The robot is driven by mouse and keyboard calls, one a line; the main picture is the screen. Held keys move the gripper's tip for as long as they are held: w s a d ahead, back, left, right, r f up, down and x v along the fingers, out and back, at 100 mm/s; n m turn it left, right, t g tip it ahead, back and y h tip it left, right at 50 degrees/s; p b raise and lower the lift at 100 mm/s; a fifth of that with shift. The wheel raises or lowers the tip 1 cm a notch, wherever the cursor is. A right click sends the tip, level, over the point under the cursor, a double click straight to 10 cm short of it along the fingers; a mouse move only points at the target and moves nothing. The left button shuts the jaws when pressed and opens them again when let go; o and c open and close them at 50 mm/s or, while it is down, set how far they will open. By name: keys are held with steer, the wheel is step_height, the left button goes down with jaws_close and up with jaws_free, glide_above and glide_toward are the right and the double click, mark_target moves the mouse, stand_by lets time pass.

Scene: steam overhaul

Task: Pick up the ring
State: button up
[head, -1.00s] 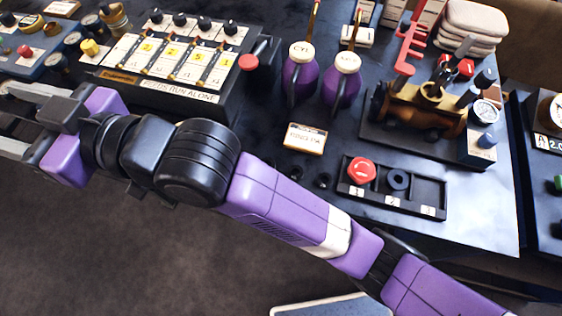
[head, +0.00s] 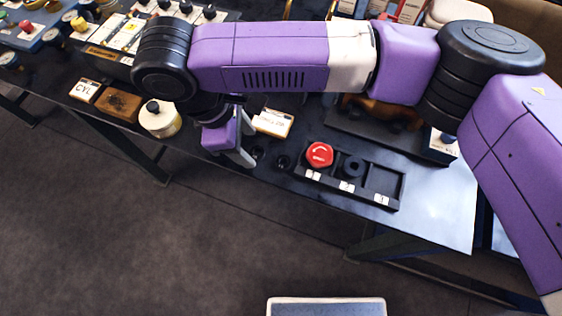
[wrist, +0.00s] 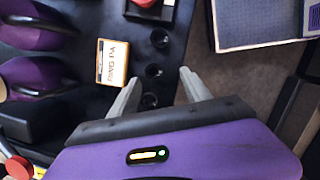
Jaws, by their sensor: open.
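Several small black rings lie on the dark bench beside a label card (wrist: 112,62) that seems to read "RINGS". In the wrist view one ring (wrist: 159,39) is beyond my fingertips, a second ring (wrist: 154,71) is just ahead of them, and a third ring (wrist: 149,101) is between the fingers. Two of the rings also show in the head view (head: 283,162). My gripper (wrist: 157,88) is open and empty, its fingers pointing down near the rings; it also shows in the head view (head: 245,150). I cannot tell its height above the bench.
A three-slot black tray (head: 383,181) holds a red knob (head: 319,154) and a dark round part (head: 354,168); its third slot is empty. A cream pot with a black knob (head: 160,119) stands left of my gripper. Purple oilers (wrist: 35,85) stand near the card.

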mark_target(286, 164)
steer(key=shift+h, duration=0.8)
steer(key=shift+s+d+f+p, duration=0.2)
steer(key=shift+d+f+p, duration=0.4)
steer(key=shift+d+f, duration=2.65)
steer(key=shift+d+r, duration=0.1)
steer(key=shift+r, duration=0.05)
jaws_close()
